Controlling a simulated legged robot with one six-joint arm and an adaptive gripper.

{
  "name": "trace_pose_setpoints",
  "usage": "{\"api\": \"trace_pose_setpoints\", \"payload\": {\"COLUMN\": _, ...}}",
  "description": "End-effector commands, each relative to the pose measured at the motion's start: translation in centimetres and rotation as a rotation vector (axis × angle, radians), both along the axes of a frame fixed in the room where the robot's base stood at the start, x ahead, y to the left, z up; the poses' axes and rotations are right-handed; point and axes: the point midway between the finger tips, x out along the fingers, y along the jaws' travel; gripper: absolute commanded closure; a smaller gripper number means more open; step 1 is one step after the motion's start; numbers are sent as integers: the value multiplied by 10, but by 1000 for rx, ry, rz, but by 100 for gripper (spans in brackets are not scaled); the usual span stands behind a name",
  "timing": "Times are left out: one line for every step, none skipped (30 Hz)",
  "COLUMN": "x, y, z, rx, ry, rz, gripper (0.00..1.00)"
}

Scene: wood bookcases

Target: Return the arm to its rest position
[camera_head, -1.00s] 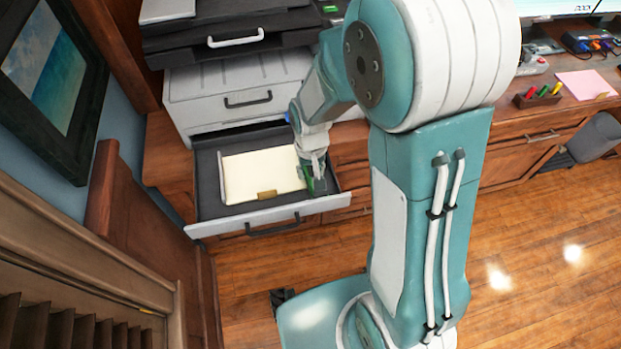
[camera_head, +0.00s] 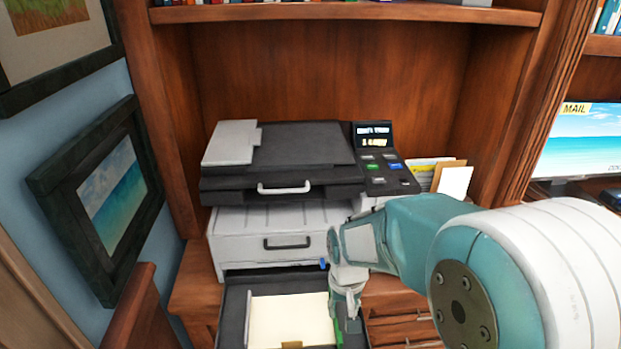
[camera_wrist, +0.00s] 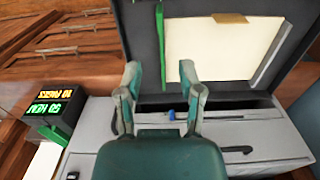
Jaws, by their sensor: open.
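My gripper (camera_head: 348,308) is over the right side of the pulled-out paper tray (camera_head: 233,310) of the printer. In the wrist view my gripper (camera_wrist: 160,72) has its two fingers spread apart with nothing between them. A stack of cream paper (camera_head: 290,320) lies in the tray, and it also shows in the wrist view (camera_wrist: 220,52). A green strip (camera_wrist: 160,45) stands along the tray beside the paper. My arm reaches in from the lower right in the head view.
The printer (camera_head: 285,150) stands in a wooden bookcase (camera_head: 330,65), with a closed grey drawer (camera_head: 285,243) above the open tray. Envelopes (camera_head: 455,182) stand right of it. Framed pictures (camera_head: 105,200) hang on the left wall. A monitor (camera_head: 580,145) is at the right.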

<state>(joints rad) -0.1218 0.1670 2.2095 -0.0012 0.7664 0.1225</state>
Motion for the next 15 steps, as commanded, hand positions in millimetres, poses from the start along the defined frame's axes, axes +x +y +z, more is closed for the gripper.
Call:
{"api": "trace_pose_setpoints", "payload": {"x": -1, "y": -1, "z": 4, "rx": 1, "ry": -7, "rz": 0, "gripper": 51}}
{"api": "trace_pose_setpoints", "payload": {"x": -2, "y": -1, "z": 7, "rx": 2, "ry": -14, "rz": -1, "gripper": 51}}
{"api": "trace_pose_setpoints", "payload": {"x": -4, "y": -3, "z": 14, "rx": 3, "ry": -28, "rz": -1, "gripper": 51}}
{"api": "trace_pose_setpoints", "payload": {"x": -6, "y": -4, "z": 20, "rx": 5, "ry": -41, "rz": -1, "gripper": 51}}
{"api": "trace_pose_setpoints", "payload": {"x": -8, "y": -6, "z": 28, "rx": 6, "ry": -57, "rz": -1, "gripper": 51}}
{"api": "trace_pose_setpoints", "payload": {"x": -13, "y": -8, "z": 39, "rx": 8, "ry": -79, "rz": -2, "gripper": 51}}
{"api": "trace_pose_setpoints", "payload": {"x": -17, "y": -10, "z": 47, "rx": 10, "ry": -96, "rz": -2, "gripper": 51}}
{"api": "trace_pose_setpoints", "payload": {"x": -21, "y": -12, "z": 56, "rx": 11, "ry": -114, "rz": -3, "gripper": 51}}
{"api": "trace_pose_setpoints", "payload": {"x": -27, "y": -15, "z": 66, "rx": 12, "ry": -137, "rz": -3, "gripper": 51}}
{"api": "trace_pose_setpoints", "payload": {"x": -31, "y": -17, "z": 73, "rx": 13, "ry": -154, "rz": -2, "gripper": 51}}
{"api": "trace_pose_setpoints", "payload": {"x": -35, "y": -18, "z": 80, "rx": 14, "ry": -172, "rz": -2, "gripper": 51}}
{"api": "trace_pose_setpoints", "payload": {"x": -42, "y": -21, "z": 89, "rx": 15, "ry": -194, "rz": -2, "gripper": 51}}
{"api": "trace_pose_setpoints", "payload": {"x": -46, "y": -22, "z": 96, "rx": 15, "ry": -211, "rz": -2, "gripper": 51}}
{"api": "trace_pose_setpoints", "payload": {"x": -51, "y": -24, "z": 102, "rx": 16, "ry": -228, "rz": -2, "gripper": 51}}
{"api": "trace_pose_setpoints", "payload": {"x": -59, "y": -26, "z": 110, "rx": 16, "ry": -250, "rz": -3, "gripper": 51}}
